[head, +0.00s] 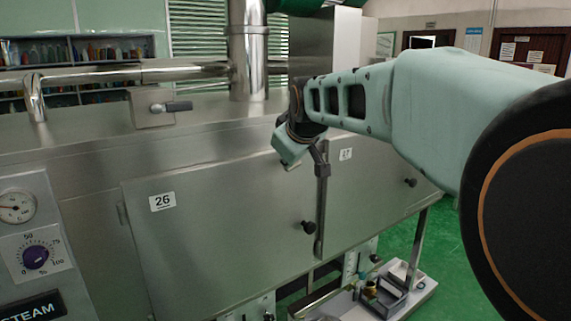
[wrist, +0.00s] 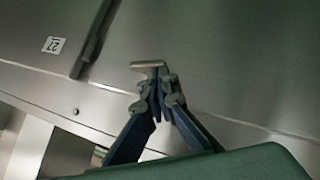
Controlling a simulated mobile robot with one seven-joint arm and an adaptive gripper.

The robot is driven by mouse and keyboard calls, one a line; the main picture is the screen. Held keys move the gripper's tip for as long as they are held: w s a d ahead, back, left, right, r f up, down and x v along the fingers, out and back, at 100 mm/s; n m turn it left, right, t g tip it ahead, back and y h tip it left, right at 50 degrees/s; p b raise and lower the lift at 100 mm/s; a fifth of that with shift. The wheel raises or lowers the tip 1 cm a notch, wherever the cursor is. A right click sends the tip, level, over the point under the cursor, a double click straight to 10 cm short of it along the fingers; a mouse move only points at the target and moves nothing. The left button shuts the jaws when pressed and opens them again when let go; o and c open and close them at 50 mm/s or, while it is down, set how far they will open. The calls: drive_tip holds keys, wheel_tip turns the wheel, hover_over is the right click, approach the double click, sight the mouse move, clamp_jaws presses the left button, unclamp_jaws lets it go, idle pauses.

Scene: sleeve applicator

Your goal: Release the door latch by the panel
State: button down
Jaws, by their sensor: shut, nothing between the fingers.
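A small metal box with a grey lever handle (head: 172,106) sits on top of the steel machine, up and right of the control panel (head: 30,240). The door marked 26 (head: 220,235) is closed and has a black knob (head: 308,228) at its right edge. I cannot tell which of these is the latch. My gripper (head: 322,168) is in front of the strip between doors 26 and 27, above and right of that knob and well right of the lever. In the wrist view my gripper (wrist: 155,80) is shut and empty. A small pale metal piece shows at its tips.
The door marked 27 (head: 375,185) has its own black knob (head: 410,182). A steel pipe (head: 130,72) runs along the back to a vertical duct (head: 247,50). A low cart with a tray (head: 385,297) stands below on the green floor. My arm covers the right side.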

drive_tip(key=shift+s+a+f+n+t+h+b, duration=0.2)
drive_tip(key=shift+f+n+t+h+b, duration=0.4)
drive_tip(key=shift+b, duration=2)
drive_tip(key=shift+a+f+n+t+h+b, duration=0.1)
drive_tip(key=shift+f+n+t+h+b, duration=0.3)
drive_tip(key=shift+b, duration=1.8)
drive_tip(key=shift+a+r+n+t+h+b, duration=0.15)
drive_tip(key=shift+t+h+b, duration=0.4)
drive_tip(key=shift+b, duration=1.6)
drive_tip(key=shift+f+n+t+h+b, duration=0.4)
drive_tip(key=shift+n+t+b, duration=0.35)
drive_tip(key=shift+b, duration=1.9)
drive_tip(key=shift+f+n+t+h+b, duration=0.4)
drive_tip(key=shift+n+t+b, duration=0.25)
drive_tip(key=shift+b, duration=2)
drive_tip(key=shift+f+b, duration=0.15)
drive_tip(key=shift+b, duration=0.4)
